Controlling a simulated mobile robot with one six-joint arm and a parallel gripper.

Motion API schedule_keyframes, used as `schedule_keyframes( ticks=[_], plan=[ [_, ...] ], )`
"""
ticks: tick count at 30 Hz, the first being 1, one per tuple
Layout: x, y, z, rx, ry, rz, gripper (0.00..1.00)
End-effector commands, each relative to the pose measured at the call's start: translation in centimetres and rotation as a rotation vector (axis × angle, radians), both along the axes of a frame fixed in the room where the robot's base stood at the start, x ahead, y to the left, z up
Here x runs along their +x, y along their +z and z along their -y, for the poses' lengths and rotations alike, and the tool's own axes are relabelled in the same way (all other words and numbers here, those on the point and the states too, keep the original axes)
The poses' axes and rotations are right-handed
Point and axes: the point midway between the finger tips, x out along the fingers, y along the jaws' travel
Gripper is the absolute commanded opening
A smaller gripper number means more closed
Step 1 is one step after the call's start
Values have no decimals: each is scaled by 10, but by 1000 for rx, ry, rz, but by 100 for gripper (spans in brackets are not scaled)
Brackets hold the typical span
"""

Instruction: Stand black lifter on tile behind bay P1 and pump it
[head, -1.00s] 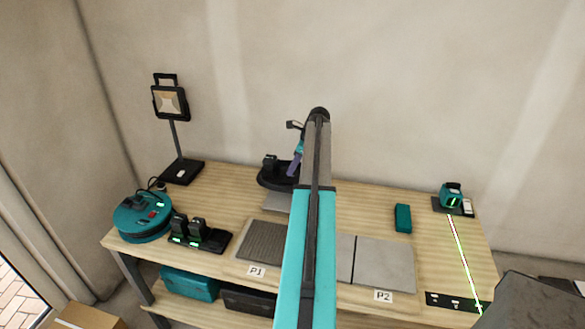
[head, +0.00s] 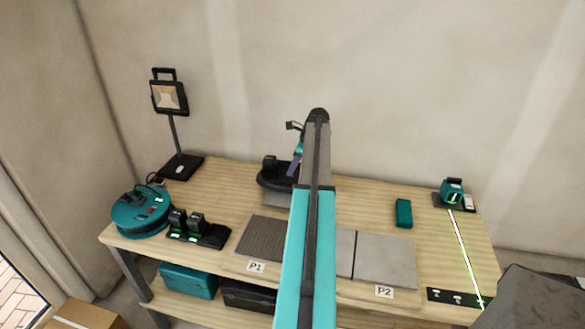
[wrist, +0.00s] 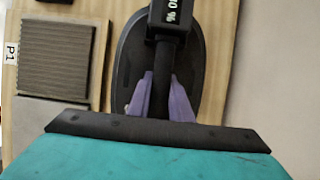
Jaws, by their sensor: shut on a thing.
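The black lifter (head: 270,180) has a broad oval base and an upright handle. In the head view my arm hides the lifter's right side and most of my gripper (head: 297,163).
A teal box (head: 403,213), a laser unit (head: 452,192), a charger (head: 205,237), a cable reel (head: 140,215) and a lamp (head: 168,98) stand around. The back right is mostly clear.

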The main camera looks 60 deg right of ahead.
Motion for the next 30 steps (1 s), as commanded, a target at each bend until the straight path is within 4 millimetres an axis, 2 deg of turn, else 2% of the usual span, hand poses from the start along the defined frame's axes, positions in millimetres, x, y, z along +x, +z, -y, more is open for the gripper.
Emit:
schedule_keyframes(
  ticks=[15, 30],
  plan=[
    [0, -30, 0, -1, -1, 2, 0],
    [0, -35, 1, -1, -1, 2, 0]
  ],
)
